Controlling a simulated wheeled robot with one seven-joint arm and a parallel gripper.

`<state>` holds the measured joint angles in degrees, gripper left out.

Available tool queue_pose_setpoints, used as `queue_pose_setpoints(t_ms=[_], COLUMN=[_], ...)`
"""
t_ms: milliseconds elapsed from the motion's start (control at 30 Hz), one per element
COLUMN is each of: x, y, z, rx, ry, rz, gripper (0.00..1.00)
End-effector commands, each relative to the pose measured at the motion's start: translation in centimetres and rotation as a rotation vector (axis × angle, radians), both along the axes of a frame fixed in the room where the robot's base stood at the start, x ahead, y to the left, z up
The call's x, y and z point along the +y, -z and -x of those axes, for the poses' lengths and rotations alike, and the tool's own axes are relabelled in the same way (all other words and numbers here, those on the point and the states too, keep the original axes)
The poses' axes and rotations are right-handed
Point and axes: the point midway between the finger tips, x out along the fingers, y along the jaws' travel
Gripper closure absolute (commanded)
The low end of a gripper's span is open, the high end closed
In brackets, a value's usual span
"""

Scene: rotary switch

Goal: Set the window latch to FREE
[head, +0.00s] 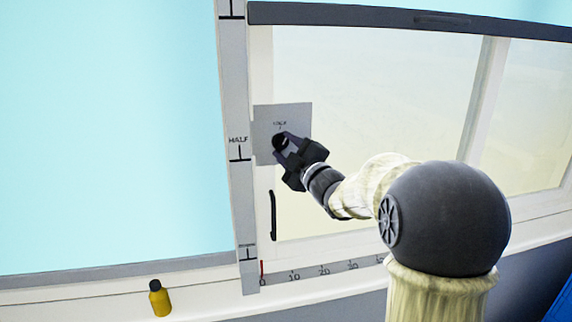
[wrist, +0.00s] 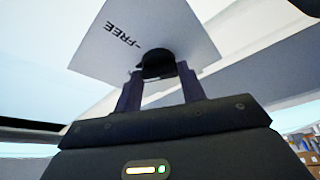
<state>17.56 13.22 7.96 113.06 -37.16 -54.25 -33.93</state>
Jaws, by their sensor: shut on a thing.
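The window latch is a dark round knob (head: 280,142) on a grey square plate (head: 296,116) fixed to the window frame. My gripper (head: 283,147) is at the knob, with its fingers on either side of it. In the wrist view, my gripper (wrist: 160,80) is shut on the dark knob (wrist: 157,62). The plate (wrist: 185,30) carries the word FREE (wrist: 122,36), left of the knob in that view. Small lettering above the knob in the head view is too small to read surely. The knob's pointer is hidden or too dark to make out.
A black vertical handle (head: 273,215) sits below the plate. A grey upright strip marked HALF (head: 238,140) stands left of it. A numbered scale (head: 325,270) runs along the sill. A yellow bottle with a black cap (head: 160,300) stands at lower left.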

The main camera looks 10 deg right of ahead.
Motion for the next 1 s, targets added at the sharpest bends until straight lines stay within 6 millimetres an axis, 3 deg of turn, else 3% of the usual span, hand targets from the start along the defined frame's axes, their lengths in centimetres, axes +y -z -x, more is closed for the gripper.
queue_pose_setpoints(t_ms=[33,1000], x=[-0.02,0.74], y=[0.96,1.19], z=[0.01,-0.07], rx=[-0.001,0.007], ry=[0.002,0.0], rz=[-0.043,-0.923], gripper=[0.83,0.83])
